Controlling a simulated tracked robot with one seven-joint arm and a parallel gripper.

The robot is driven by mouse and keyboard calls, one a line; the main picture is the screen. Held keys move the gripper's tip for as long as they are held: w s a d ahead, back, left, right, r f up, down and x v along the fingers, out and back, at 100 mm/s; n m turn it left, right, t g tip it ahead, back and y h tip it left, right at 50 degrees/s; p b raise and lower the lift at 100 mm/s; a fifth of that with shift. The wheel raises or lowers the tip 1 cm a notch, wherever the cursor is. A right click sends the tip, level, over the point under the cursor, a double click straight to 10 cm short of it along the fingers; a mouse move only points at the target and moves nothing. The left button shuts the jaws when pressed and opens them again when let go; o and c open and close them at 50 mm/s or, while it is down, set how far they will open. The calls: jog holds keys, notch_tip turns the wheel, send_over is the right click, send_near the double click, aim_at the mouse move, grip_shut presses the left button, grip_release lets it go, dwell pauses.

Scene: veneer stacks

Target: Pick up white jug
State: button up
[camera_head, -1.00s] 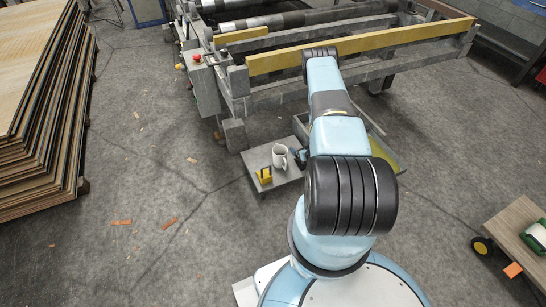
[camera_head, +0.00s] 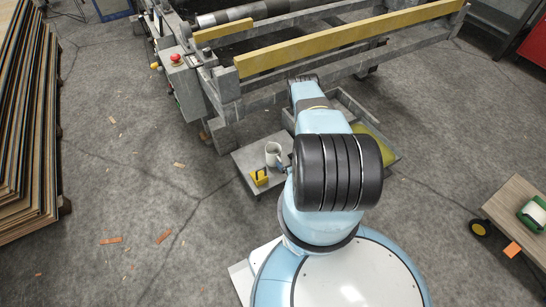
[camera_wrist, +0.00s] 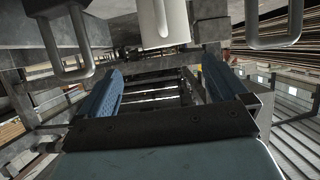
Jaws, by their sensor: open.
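The white jug (camera_head: 273,153) stands upright on a small grey platform (camera_head: 244,158), just left of my arm in the head view. In the wrist view the jug (camera_wrist: 165,22) is at the top centre, ahead of and between my fingers, with its handle towards me. My gripper (camera_wrist: 163,64) is open, its blue fingers on either side of an empty gap. The jug appears beyond the fingertips; I cannot tell the exact distance. In the head view my arm hides most of the gripper.
A yellow object (camera_head: 260,177) sits on the platform near the jug. The grey machine frame with a yellow beam (camera_head: 350,40) stands behind. A veneer stack (camera_head: 25,120) is at the left, a wooden cart (camera_head: 510,207) at the right. Grey handle-like shapes (camera_wrist: 278,38) flank the wrist view.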

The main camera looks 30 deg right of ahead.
aim_at(277, 155)
jog(key=x, duration=0.4)
jog(key=a+x, duration=0.1)
jog(key=x, duration=0.2)
jog(key=shift+r, duration=0.1)
jog(key=shift+x, duration=2.55)
jog(key=c, duration=1.2)
jog(key=shift+c, duration=0.2)
